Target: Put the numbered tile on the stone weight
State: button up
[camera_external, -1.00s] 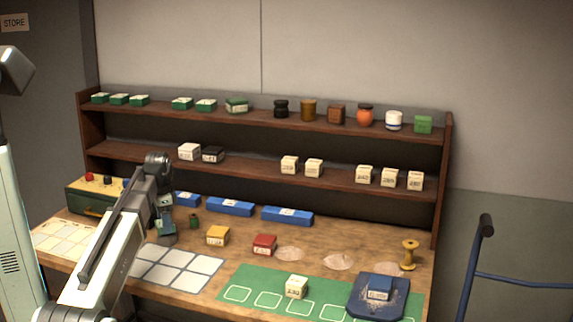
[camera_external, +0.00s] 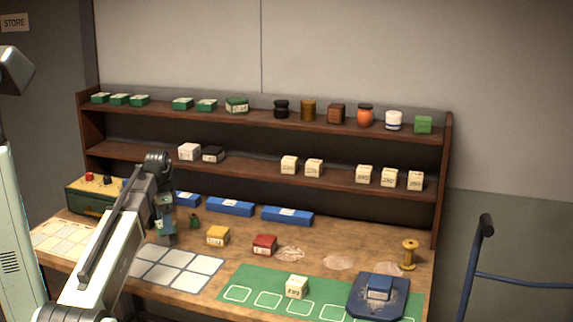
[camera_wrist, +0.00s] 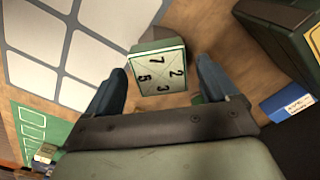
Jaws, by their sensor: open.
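The numbered tile (camera_wrist: 162,68) is a green block with a pale top face marked 7, 2, 5 and 3 around a cross. In the wrist view it lies between and just beyond my fingertips. My gripper (camera_wrist: 160,76) is open, with one finger on each side of it. I cannot tell whether a finger touches it. In the external view my gripper (camera_external: 165,232) is low over the bench at left and largely hides the tile. A small dark green knobbed piece (camera_external: 194,222) stands just right of it. It may be the stone weight, but I cannot confirm this.
A pale grid mat (camera_external: 176,268) lies in front of my gripper. Yellow (camera_external: 218,236) and red (camera_external: 265,244) blocks stand to its right. Blue boxes (camera_external: 231,207) line the back below the shelves. A green mat (camera_external: 240,282) and blue stand (camera_external: 376,308) are at right.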

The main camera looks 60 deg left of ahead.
notch_tip(320, 180, up, 11)
jog(key=shift+r, duration=0.2)
dwell(0.4)
